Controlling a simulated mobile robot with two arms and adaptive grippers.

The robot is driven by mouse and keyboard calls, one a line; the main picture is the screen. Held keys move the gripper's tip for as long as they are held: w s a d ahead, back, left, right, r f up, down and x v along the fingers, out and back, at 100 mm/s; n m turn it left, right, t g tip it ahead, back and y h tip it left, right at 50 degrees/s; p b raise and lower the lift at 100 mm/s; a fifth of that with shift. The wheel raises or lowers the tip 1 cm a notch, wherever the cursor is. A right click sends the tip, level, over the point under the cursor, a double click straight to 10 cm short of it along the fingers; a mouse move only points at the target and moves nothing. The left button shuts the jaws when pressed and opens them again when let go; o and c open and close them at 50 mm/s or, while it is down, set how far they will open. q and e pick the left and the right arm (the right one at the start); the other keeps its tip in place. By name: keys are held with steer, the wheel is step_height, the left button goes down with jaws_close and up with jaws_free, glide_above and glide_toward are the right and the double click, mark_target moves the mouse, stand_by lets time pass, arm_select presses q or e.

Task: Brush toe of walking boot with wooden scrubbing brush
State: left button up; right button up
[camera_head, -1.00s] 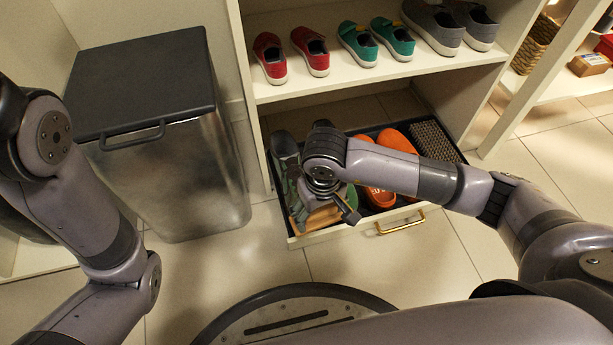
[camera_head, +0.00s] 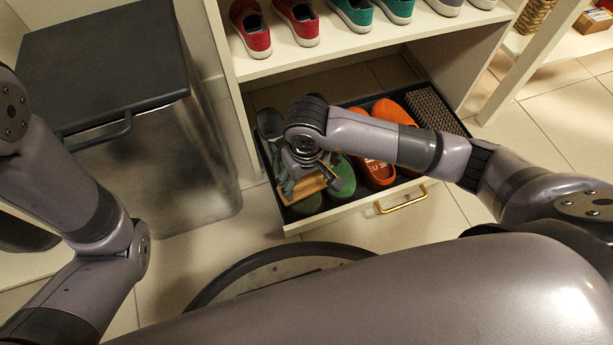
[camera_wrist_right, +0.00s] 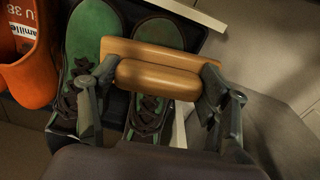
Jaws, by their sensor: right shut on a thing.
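A pair of green walking boots with dark laces lies in the open drawer (camera_head: 405,187). In the right wrist view one boot (camera_wrist_right: 95,35) is at the left and the other boot (camera_wrist_right: 160,33) is partly hidden under the wooden scrubbing brush (camera_wrist_right: 155,75). My right gripper (camera_wrist_right: 160,92) is shut on the brush, one finger at each end. The brush lies across that boot, just behind its toe in this view; I cannot tell if they touch. In the head view the right gripper (camera_head: 318,180) and brush (camera_head: 308,188) are over the drawer's left part. My left gripper is out of view.
Orange clogs (camera_head: 378,172) and a dark bristly mat (camera_head: 432,108) share the drawer. Above it a shelf (camera_head: 350,46) holds red, teal and grey shoes. A metal bin (camera_head: 165,165) stands to the left. The drawer has a brass handle (camera_head: 402,200).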

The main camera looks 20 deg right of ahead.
steer(key=shift+f+b, duration=0.45)
steer(key=shift+f, duration=0.2)
stand_by(0.5)
